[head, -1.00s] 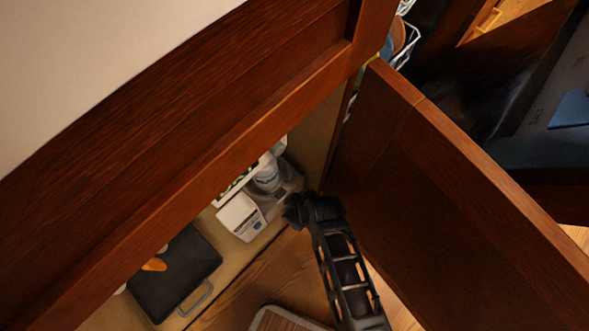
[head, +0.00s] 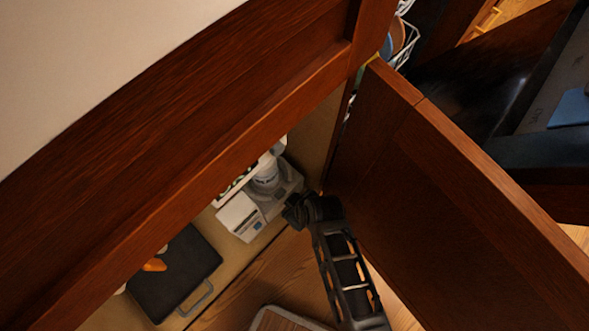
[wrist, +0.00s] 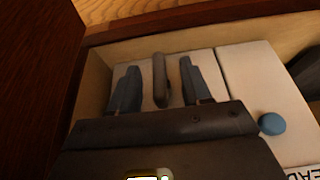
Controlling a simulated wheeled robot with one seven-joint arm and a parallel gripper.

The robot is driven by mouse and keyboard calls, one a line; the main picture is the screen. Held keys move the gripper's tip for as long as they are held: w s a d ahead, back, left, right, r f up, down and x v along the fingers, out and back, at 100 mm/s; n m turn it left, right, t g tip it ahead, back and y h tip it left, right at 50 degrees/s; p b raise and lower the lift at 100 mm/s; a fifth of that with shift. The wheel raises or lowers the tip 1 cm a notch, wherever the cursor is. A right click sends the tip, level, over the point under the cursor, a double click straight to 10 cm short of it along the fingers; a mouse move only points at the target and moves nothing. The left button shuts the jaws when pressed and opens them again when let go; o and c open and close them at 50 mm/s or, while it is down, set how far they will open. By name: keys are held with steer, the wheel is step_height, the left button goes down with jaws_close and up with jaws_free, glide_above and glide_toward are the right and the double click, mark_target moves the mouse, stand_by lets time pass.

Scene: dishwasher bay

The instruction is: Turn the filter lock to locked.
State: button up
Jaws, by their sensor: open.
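In the wrist view a dark upright bar (wrist: 160,82), which looks like the filter lock's handle, stands against a pale panel (wrist: 206,70). My gripper (wrist: 161,65) is open, with one blue-grey finger on each side of the bar. Gaps show between the bar and both fingers, and the bar is upright in the picture. No locked or unlocked marking is readable. In the head view my gripper (head: 294,211) is inside the low cabinet, beside a white and grey unit (head: 240,217); the bar is hidden there.
A blue knob (wrist: 271,124) sits on the pale housing to the right, above a partly cut-off label. An open wooden door (head: 450,190) stands close to my arm's right. A dark case (head: 175,275) lies on the cabinet floor.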

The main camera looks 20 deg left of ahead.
steer(key=w+p+v, duration=0.1)
steer(key=p+v, duration=0.3)
steer(key=v, duration=0.3)
steer(key=shift+s+r, duration=0.35)
steer(key=shift+s, duration=0.2)
steer(key=shift+d, duration=0.1)
steer(key=shift+c, duration=0.2)
steer(key=shift+f, duration=0.1)
steer(key=shift+c, duration=0.6)
steer(key=h+b, duration=0.1)
steer(key=a+g+h+b, duration=0.1)
steer(key=w+h+b, duration=0.1)
steer(key=h, duration=0.1)
steer(key=shift+a+r+g, duration=0.3)
steer(key=shift+a, duration=0.1)
steer(key=shift+s+f+b, duration=0.1)
steer(key=shift+f+b, duration=1)
steer(key=shift+f, duration=0.75)
steer(key=shift+s+f+b, duration=0.15)
steer(key=shift+f+b, duration=0.95)
steer(key=shift+f, duration=0.75)
steer(key=shift+c, duration=0.2)
